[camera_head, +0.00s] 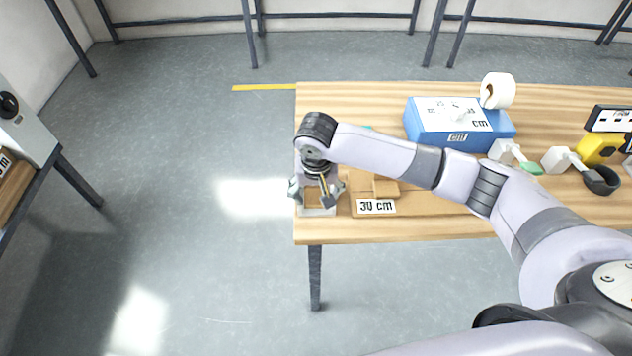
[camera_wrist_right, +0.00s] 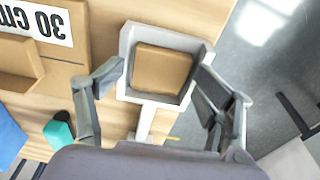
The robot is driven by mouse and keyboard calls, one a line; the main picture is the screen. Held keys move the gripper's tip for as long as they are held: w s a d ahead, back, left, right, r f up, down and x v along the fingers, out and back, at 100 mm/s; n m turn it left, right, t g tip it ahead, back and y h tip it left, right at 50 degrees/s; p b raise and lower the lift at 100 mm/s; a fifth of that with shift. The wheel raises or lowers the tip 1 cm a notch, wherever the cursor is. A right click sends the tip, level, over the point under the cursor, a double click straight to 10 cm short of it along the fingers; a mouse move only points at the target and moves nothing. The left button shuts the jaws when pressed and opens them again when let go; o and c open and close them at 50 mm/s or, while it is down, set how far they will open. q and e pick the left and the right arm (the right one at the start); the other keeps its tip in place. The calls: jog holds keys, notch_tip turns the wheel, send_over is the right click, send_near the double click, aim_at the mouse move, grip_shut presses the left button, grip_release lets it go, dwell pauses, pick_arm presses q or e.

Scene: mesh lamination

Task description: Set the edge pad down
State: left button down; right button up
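A white square holder (camera_wrist_right: 146,122) with a raised rim and a narrow handle lies at the table's left edge, with a tan pad (camera_wrist_right: 162,69) inside the rim. I take this piece to be the edge pad. In the head view the holder (camera_head: 318,211) is partly hidden under my right gripper (camera_head: 318,192). In the right wrist view the fingers of my right gripper (camera_wrist_right: 160,71) are spread wide, one at each side of the holder. Whether the tips touch the rim is unclear. My left gripper is not in view.
A cardboard piece with a "30 cm" label (camera_head: 376,206) lies just right of the holder on the wooden table (camera_head: 450,229). Behind stands a blue box (camera_head: 425,136) with a white roll (camera_head: 498,90). White-handled tools (camera_head: 505,151) lie at the right. Floor is open left of the table.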

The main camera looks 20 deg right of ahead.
aim_at(317, 204)
notch_tip(317, 204, up, 13)
jog(key=s+b, duration=0.1)
jog(key=shift+s+a, duration=0.2)
jog(key=shift+a, duration=0.05)
